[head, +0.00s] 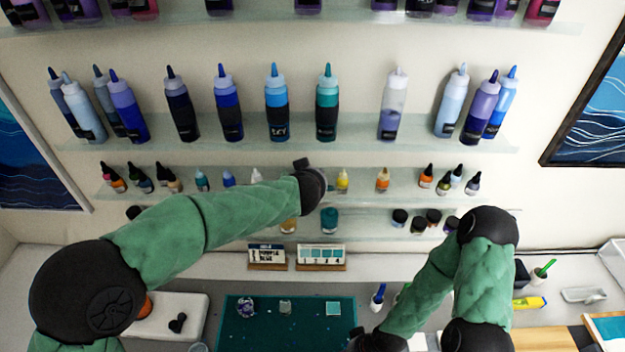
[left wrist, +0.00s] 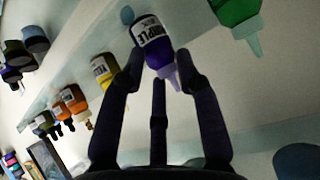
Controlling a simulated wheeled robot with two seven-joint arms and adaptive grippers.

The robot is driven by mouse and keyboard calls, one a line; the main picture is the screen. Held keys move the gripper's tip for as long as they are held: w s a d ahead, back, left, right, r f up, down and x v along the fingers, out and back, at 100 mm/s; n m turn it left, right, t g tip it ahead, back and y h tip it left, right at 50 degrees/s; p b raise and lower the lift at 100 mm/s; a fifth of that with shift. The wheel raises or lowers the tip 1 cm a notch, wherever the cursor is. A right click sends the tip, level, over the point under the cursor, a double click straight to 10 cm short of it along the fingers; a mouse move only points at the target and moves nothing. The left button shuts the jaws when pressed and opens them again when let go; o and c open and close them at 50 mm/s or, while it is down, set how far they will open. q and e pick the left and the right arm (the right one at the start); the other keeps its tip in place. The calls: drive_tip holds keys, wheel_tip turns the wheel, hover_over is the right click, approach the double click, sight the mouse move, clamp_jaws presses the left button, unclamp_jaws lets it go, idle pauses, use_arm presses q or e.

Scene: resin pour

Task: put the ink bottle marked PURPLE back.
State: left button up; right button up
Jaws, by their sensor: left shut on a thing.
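The ink bottle marked PURPLE (left wrist: 152,40) has a white label, dark purple ink and a pale purple tip. It lies between the fingers of my left gripper (left wrist: 160,62), which is shut on it. The wrist view is turned over, so the bottle's tip points down in the picture. In the head view my left wrist is at the small-bottle shelf (head: 120,196) and hides the bottle and fingers. Whether the bottle touches the shelf cannot be told. My right arm bends down at the lower right, and its gripper is outside the frame.
A yellow bottle (head: 342,180) and an orange bottle (head: 383,179) stand right of my left wrist; a white bottle (head: 257,176) stands left. A green bottle (left wrist: 238,12) is near the held one in the wrist view. Large squeeze bottles line the shelf above (head: 360,133); jars stand below.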

use_arm(q)
drive_tip(key=shift+s, duration=0.15)
use_arm(e)
drive_tip(key=shift+s, duration=0.1)
drive_tip(key=shift+f, duration=0.15)
use_arm(q)
drive_tip(key=o, duration=1.1)
drive_tip(key=shift+f, duration=0.1)
